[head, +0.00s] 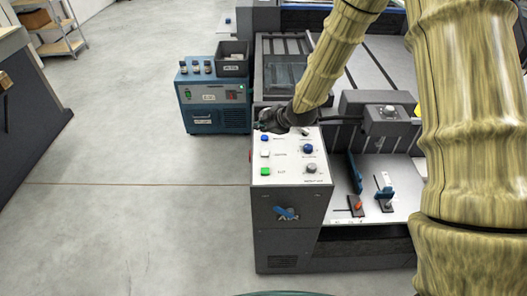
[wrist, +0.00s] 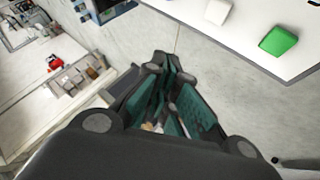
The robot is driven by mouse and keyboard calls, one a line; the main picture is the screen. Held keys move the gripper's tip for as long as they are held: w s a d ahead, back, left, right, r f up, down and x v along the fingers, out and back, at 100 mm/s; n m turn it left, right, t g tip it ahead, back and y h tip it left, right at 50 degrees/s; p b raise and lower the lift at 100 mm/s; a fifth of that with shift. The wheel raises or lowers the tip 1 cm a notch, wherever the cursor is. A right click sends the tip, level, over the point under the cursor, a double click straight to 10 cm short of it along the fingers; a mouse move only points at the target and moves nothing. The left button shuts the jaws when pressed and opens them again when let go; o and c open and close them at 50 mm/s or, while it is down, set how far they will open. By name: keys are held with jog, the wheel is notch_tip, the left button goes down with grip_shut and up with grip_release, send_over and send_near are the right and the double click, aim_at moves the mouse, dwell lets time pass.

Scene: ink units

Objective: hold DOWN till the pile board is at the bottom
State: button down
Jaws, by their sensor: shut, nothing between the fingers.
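The control panel (head: 290,180) has a blue button (head: 265,137), a white button (head: 264,153) and a green button (head: 265,171) in a column on its left. Their labels are too small to read surely, so I cannot tell which is DOWN. My gripper (head: 262,124) is shut and empty at the panel's far left corner, near the blue button; contact cannot be told. In the wrist view its dark fingers (wrist: 166,65) are over floor, with the white button (wrist: 217,11) and green button (wrist: 278,40) at upper right. I cannot identify the pile board surely.
Right of the panel, a pale flat surface (head: 395,215) holds blue upright guides (head: 354,172). A blue knob (head: 308,149) and grey knob (head: 311,168) sit on the panel's right. A blue cabinet (head: 212,105) with a dark bin (head: 233,58) stands behind left. Floor at left is clear.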

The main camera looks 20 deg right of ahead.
aim_at(263, 154)
jog(key=shift+w+d+f+b, duration=0.1)
jog(key=shift+w+f+b, duration=0.1)
jog(key=shift+f+b, duration=1.7)
jog(key=shift+w+d+f+b, duration=0.15)
jog(key=shift+f+b, duration=0.65)
jog(key=shift+f, duration=2.1)
jog(key=shift+s+a+f, duration=0.1)
jog(key=shift+f, duration=0.1)
jog(key=shift+f+b, duration=0.2)
jog(key=shift+b, duration=0.1)
jog(key=shift+f+b, duration=0.3)
jog(key=shift+f, duration=0.15)
dwell(0.5)
jog(key=shift+r, duration=0.1)
jog(key=shift+r+p, duration=0.55)
jog(key=shift+r, duration=0.25)
